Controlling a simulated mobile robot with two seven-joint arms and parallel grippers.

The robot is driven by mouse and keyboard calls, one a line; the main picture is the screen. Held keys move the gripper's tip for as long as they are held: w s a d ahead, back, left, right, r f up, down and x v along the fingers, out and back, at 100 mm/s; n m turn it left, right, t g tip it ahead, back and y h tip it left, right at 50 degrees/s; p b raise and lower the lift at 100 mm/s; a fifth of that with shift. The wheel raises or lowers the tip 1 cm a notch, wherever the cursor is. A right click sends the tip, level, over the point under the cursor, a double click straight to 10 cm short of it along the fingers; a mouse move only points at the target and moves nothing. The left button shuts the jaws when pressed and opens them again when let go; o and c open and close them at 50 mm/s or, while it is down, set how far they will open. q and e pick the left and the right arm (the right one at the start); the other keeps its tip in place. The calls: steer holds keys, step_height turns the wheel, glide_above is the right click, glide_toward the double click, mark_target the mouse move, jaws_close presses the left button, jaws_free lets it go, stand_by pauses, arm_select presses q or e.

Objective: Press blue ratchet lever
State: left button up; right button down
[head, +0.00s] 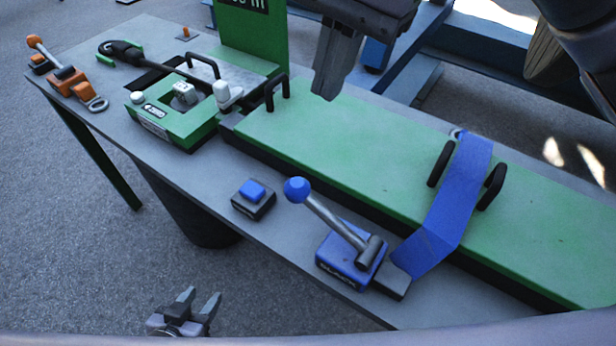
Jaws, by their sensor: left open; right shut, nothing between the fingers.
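A blue strap (460,200) runs from beside the ratchet over the green board. My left gripper (200,296) is open and empty beyond the table's front edge, low and left of the lever. My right gripper (326,92) is shut and empty above the back of the green board, apart from the lever.
A blue button on a dark box (253,198) stands left of the knob. The long green board (370,165) fills the table's right side. A green device (172,120), an orange ratchet (68,78) and a black-and-green tool (122,50) lie at the left.

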mark_target(300, 182)
arm_select(q)
steer(key=shift+f, duration=0.3)
arm_select(e)
steer(key=shift+f, duration=0.35)
steer(key=a+f, duration=0.1)
steer(key=f, duration=0.3)
steer(key=a+f, duration=0.1)
steer(key=f, duration=0.8)
steer(key=shift+w+a+f, duration=0.1)
steer(key=shift+a+f, duration=0.25)
steer(key=shift+a, duration=0.05)
arm_select(q)
steer(key=shift+a+r, duration=0.15)
steer(key=shift+r, duration=0.05)
